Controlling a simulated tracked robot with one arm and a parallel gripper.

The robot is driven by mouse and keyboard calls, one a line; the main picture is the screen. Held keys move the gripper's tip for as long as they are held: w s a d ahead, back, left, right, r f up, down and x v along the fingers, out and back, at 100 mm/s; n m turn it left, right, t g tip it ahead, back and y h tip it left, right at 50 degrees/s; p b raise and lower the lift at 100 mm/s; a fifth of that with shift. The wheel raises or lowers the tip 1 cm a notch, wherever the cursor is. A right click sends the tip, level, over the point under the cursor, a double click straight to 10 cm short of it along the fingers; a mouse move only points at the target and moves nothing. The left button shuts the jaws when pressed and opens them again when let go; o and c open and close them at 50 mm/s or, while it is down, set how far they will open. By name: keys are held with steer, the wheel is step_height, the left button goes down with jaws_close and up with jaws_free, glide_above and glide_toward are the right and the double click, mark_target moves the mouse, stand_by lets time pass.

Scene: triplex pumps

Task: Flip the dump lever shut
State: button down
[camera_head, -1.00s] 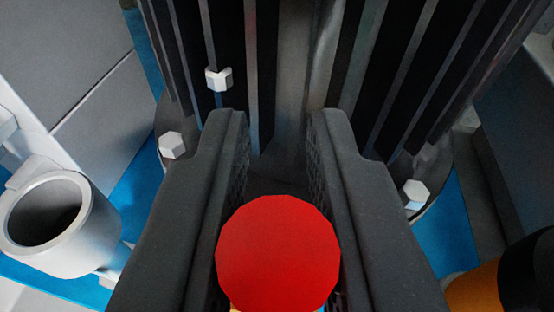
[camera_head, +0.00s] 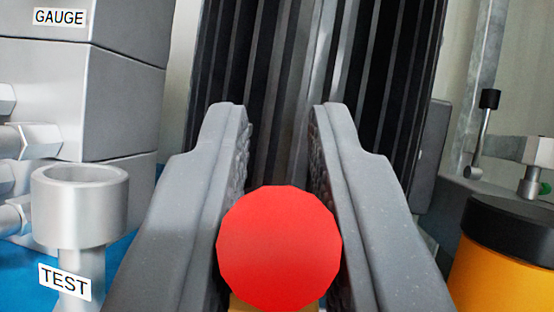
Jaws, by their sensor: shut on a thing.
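My gripper (camera_head: 279,108) is in the lower middle, its two grey fingers closed on a red round-ended thing (camera_head: 279,248). A sliver of yellow shows below the red end; the rest of it is hidden. At the right, beyond my gripper, a thin metal lever with a black tip (camera_head: 488,100) stands nearly upright, leaning slightly right at the top. No label marks it as the dump lever. It is well apart from my fingers.
A dark finned cylinder (camera_head: 300,60) stands straight ahead. At the left are grey blocks labelled GAUGE (camera_head: 60,17) and a silver cup fitting labelled TEST (camera_head: 80,200). A yellow cylinder with a black cap (camera_head: 515,225) stands close at the right.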

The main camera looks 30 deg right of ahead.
steer(key=shift+s+a+f+t+b, duration=0.15)
steer(key=shift+a+t+b, duration=0.15)
steer(key=shift+t+b, duration=0.2)
steer(key=c, duration=1.3)
jaws_free()
steer(key=shift+f+n, duration=0.1)
steer(key=shift+n, duration=0.2)
steer(key=shift+c, duration=0.2)
steer(key=shift+d, duration=0.1)
steer(key=s+a+f, duration=0.1)
steer(key=s+a, duration=0.1)
steer(key=s, duration=0.4)
steer(key=s+a+b, duration=0.1)
steer(key=s+a, duration=0.1)
steer(key=s, duration=0.5)
steer(key=shift+s+a+f, duration=0.3)
steer(key=shift+f, duration=0.1)
